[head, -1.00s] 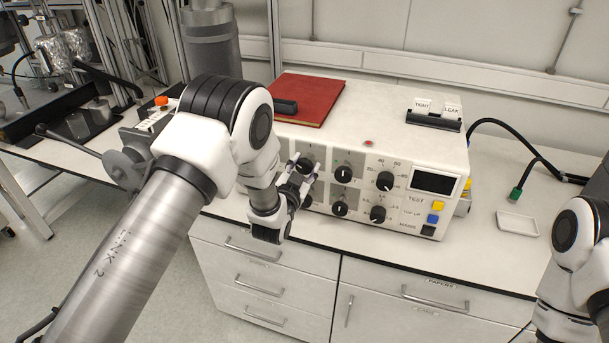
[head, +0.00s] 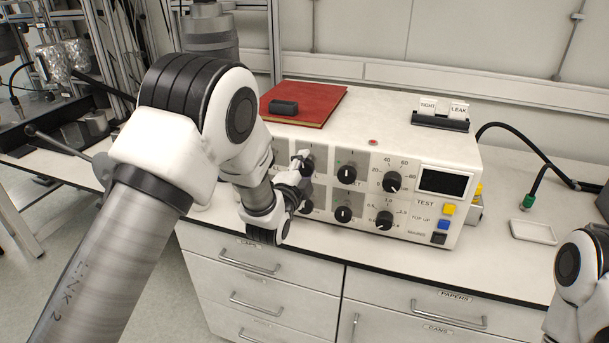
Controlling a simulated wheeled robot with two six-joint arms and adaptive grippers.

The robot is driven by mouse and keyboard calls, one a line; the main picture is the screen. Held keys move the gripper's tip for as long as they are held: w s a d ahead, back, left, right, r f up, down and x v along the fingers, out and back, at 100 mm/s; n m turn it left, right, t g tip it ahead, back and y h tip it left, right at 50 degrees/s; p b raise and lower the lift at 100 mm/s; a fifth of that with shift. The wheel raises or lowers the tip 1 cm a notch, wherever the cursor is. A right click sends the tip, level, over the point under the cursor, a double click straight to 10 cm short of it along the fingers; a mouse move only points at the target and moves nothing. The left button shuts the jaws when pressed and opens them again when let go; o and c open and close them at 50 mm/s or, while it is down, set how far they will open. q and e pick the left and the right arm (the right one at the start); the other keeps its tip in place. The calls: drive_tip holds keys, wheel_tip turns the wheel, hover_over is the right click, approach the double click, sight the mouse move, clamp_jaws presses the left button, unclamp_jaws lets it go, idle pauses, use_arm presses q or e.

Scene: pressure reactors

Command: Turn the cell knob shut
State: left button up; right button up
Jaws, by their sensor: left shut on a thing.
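My left gripper (head: 303,163) is at the front panel of the white instrument box (head: 409,154). It is shut on a dark round knob (head: 308,167) in the upper row, left of the middle. The gripper covers part of this knob, and its label cannot be read, so I cannot tell its name or exact setting. Another upper knob (head: 346,173) beside it has a white pointer mark standing about upright. A lower knob (head: 343,214) is just below that one. My right arm shows at the lower right edge, but its gripper is out of view.
A red book (head: 325,100) with a small black block (head: 284,107) lies on the box. Tight and leak cards stand in a black holder (head: 440,121). Dials, a dark screen (head: 444,183) and coloured buttons fill the panel's right. A white tray (head: 533,231) lies on the counter.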

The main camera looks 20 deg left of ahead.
use_arm(q)
drive_tip(key=shift+m+b, duration=0.5)
drive_tip(key=shift+m, duration=0.4)
drive_tip(key=o, duration=1.2)
drive_tip(key=shift+d, duration=0.1)
drive_tip(key=shift+c, duration=0.2)
drive_tip(key=shift+s, duration=0.1)
drive_tip(key=s, duration=1.2)
drive_tip(key=shift+a, duration=0.25)
drive_tip(key=shift+f, duration=0.1)
